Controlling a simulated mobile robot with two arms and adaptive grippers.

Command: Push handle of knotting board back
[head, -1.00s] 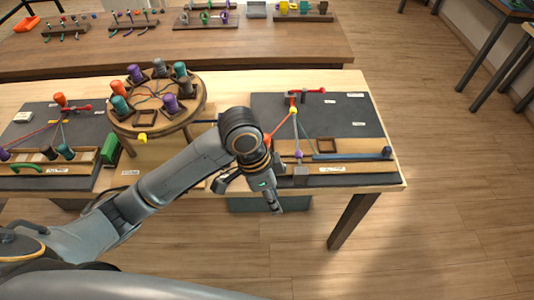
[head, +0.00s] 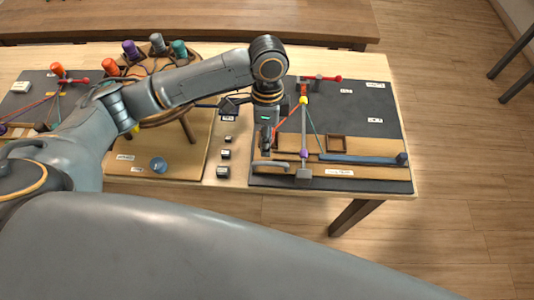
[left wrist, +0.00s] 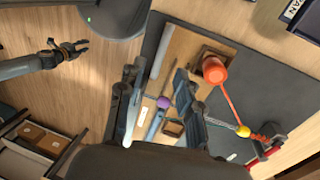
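The knotting board (head: 370,113) is a dark mat with a wooden strip along its front, at the right of the table. A grey curved handle (head: 271,166) lies at the strip's left end; in the left wrist view it is a grey bar (left wrist: 161,52). My left gripper (head: 266,146) points down just behind the handle. Its fingers (left wrist: 157,100) are apart, with no object clearly held; contact cannot be told. An orange bobbin (left wrist: 213,69) with a red cord shows beyond the fingers. My right gripper (left wrist: 80,50) is away from the board, apparently open.
A purple bead (head: 304,153) and yellow bead (head: 303,100) sit on the cords. A blue bar (head: 355,159) lies right of them. Small dark blocks (head: 224,154) stand left of the board. The round braiding stand (head: 150,47) is partly behind my arm.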

